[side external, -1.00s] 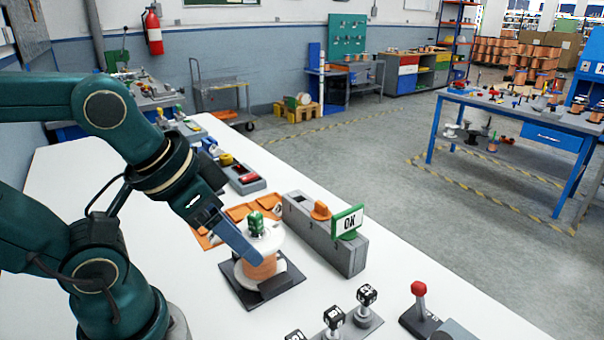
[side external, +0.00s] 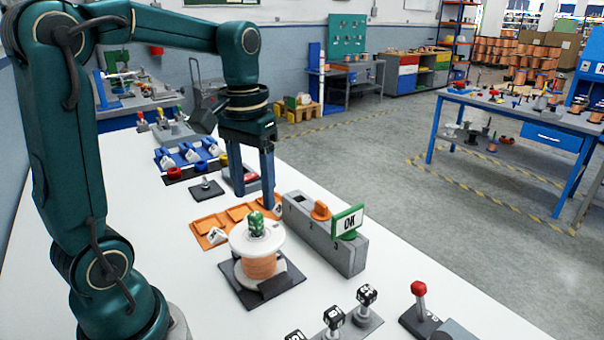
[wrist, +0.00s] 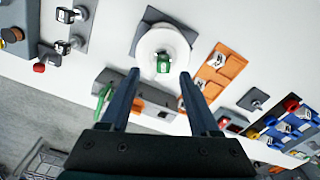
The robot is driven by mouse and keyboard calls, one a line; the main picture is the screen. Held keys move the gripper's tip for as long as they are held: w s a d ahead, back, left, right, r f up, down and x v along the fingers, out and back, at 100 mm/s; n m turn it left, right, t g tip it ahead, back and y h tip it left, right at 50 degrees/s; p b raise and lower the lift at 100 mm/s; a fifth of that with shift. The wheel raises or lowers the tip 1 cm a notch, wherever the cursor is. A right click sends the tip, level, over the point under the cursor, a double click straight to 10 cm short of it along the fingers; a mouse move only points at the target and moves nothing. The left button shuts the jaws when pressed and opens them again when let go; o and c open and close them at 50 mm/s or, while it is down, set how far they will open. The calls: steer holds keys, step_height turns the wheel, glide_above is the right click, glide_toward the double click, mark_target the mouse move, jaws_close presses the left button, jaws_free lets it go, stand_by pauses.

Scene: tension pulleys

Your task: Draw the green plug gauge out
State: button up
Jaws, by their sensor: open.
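The green plug gauge appears to be the green piece with a green-framed "OK" sign (side external: 347,222). It stands upright in the near end of a long grey block (side external: 322,240). In the wrist view its green edge (wrist: 103,97) shows left of the left finger. My gripper (side external: 254,198) is open and empty, fingers pointing down. It hangs above the table behind the spool, to the left of the block, apart from the gauge. In the wrist view the grey block (wrist: 166,112) passes behind the open fingers (wrist: 160,74). The gauge's lower part is hidden in the block.
An orange knob (side external: 320,210) stands on the block beside the gauge. A copper wire spool (side external: 262,266) with a green marked block (side external: 256,224) on top sits on a dark base. Orange trays (side external: 209,226) lie behind it. A red-knobbed lever (side external: 418,290) is in front.

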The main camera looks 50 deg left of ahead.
mark_target(254, 215)
steer(key=shift+a+f, duration=0.3)
steer(key=shift+f, duration=2.6)
jaws_close()
